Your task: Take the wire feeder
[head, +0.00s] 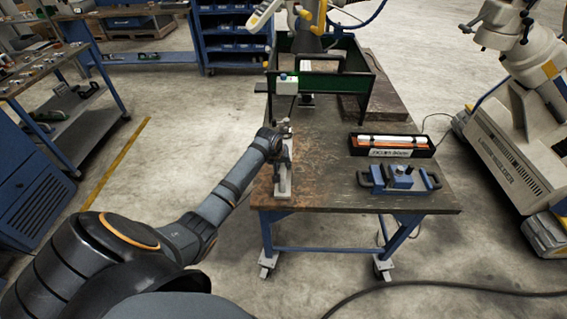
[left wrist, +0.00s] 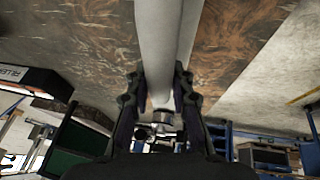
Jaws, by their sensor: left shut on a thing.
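A long pale grey piece (head: 284,181), likely the wire feeder, is at the left edge of the brown worktable. My left gripper (head: 281,149) reaches it from the left and is shut on it. In the left wrist view the two dark fingers of my left gripper (left wrist: 157,88) lie on both sides of a smooth pale grey bar (left wrist: 163,40). The arm and fingers hide part of the piece. I cannot tell whether it touches the tabletop. My right gripper is in neither view.
The worktable (head: 325,185) has free room in the middle. On its right are a black open case (head: 419,153) with white and orange tubes, and a blue device (head: 380,182) with handles. A green frame (head: 369,62) stands at the back. A large white machine (head: 507,142) is at right.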

